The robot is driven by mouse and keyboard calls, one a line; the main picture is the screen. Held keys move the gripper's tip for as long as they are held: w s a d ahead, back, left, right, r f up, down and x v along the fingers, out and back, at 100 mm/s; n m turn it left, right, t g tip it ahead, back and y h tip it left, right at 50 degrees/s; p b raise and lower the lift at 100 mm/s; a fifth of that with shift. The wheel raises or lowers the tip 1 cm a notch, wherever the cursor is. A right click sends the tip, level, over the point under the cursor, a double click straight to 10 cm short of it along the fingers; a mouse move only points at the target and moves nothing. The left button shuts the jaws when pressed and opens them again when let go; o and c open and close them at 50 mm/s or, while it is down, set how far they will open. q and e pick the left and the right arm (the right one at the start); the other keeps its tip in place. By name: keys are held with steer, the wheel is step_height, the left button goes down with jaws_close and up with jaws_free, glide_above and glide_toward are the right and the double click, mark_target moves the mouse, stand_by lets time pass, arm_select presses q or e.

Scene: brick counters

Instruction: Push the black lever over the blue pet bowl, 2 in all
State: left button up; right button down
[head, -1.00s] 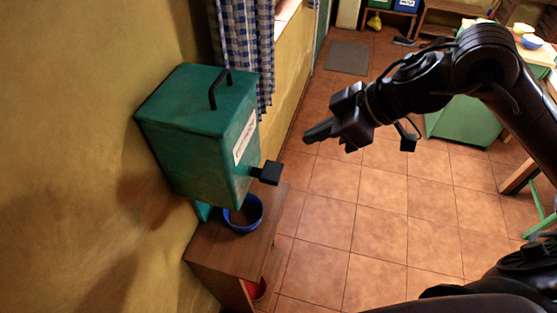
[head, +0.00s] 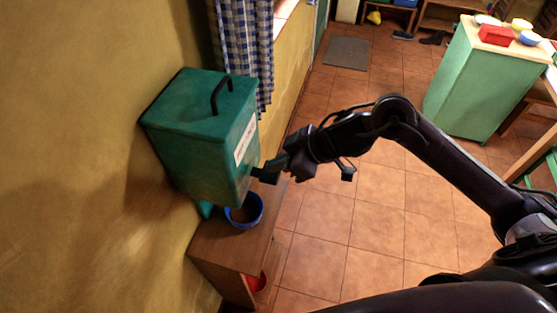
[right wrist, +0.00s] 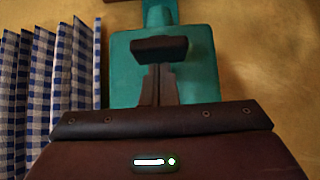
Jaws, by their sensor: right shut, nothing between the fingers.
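A green dispenser box (head: 200,135) with a black handle and a white label hangs at the left wall; it also shows in the right wrist view (right wrist: 200,70). Its black lever (head: 265,174) sticks out low on the front, and it shows in the right wrist view (right wrist: 160,49) just beyond my fingertips. The blue pet bowl (head: 246,212) stands below on a wooden stand, with brown contents. My right gripper (head: 280,165) is shut and empty, its tips at the lever; whether they touch it I cannot tell. My left gripper is not in view.
The wooden stand (head: 222,250) has a red object (head: 257,282) on its lower level. A checked curtain (head: 246,50) hangs behind the dispenser. A green cabinet (head: 475,90) with bowls and a red box stands at the back right. The tiled floor between is clear.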

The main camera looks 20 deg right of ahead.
mark_target(280, 174)
steer(key=shift+f, duration=0.15)
